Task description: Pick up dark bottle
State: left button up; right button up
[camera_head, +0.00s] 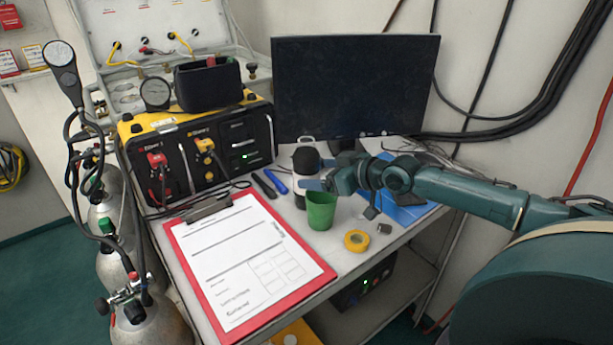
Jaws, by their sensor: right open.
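The dark bottle (305,160) stands upright on the table behind the green cup, below the left part of the monitor. It has a dark upper part, a paler lower part and a light loop on top. My right gripper (319,184) comes in from the right, low beside the bottle. It is open, and its fingers overlap the bottle's right side in the picture. I cannot tell whether they touch it. The green cup (320,211) hides part of the bottle's base. My left gripper is out of view.
A red clipboard (328,277) with a paper form covers the table's front left. Yellow tape (356,240) lies right of the cup. The monitor (355,85) stands behind. The yellow-black air panel (200,155) and gas cylinders (112,225) are at left.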

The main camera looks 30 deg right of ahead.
aim_at(306, 172)
jog(key=shift+x, duration=2.35)
jog(key=shift+a, duration=0.15)
jog(key=shift+c, duration=0.4)
jog(key=c, duration=1.3)
jog(key=shift+r, duration=0.15)
jog(key=shift+c, duration=0.2)
